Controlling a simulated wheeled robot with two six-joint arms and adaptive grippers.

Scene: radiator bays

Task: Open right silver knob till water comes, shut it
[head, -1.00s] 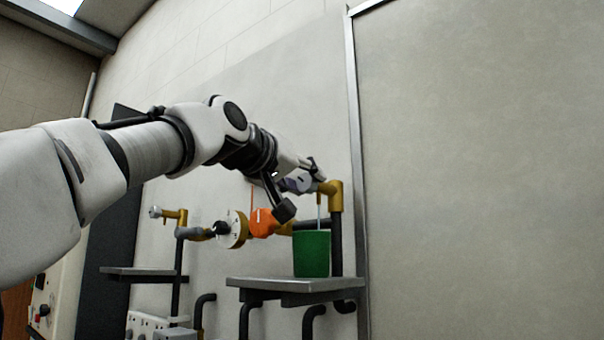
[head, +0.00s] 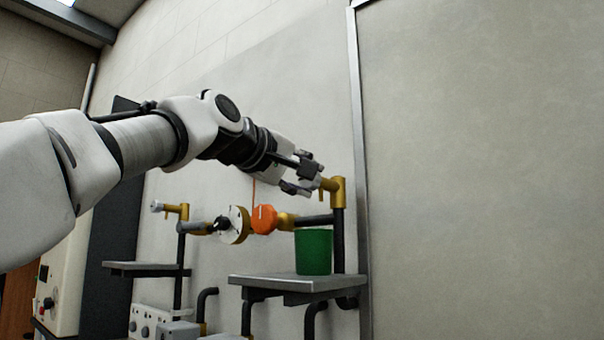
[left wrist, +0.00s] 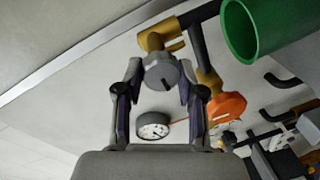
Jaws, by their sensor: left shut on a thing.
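The right silver knob (left wrist: 161,74) sits on a brass tap in the left wrist view, between the fingers of my left gripper (left wrist: 160,68), which is shut on it. In the head view my left gripper (head: 309,180) is at the brass tap (head: 334,188), and its fingers largely hide the knob. A green cup (head: 313,252) stands upright below the tap spout; its open mouth shows in the left wrist view. No water stream shows under the spout. My right gripper is out of view.
The cup stands on a grey shelf (head: 295,282). An orange valve (head: 264,219) and a round gauge (head: 234,225) sit just left of the tap. Another silver knob (head: 157,206) is farther left. A large panel (head: 480,170) fills the right.

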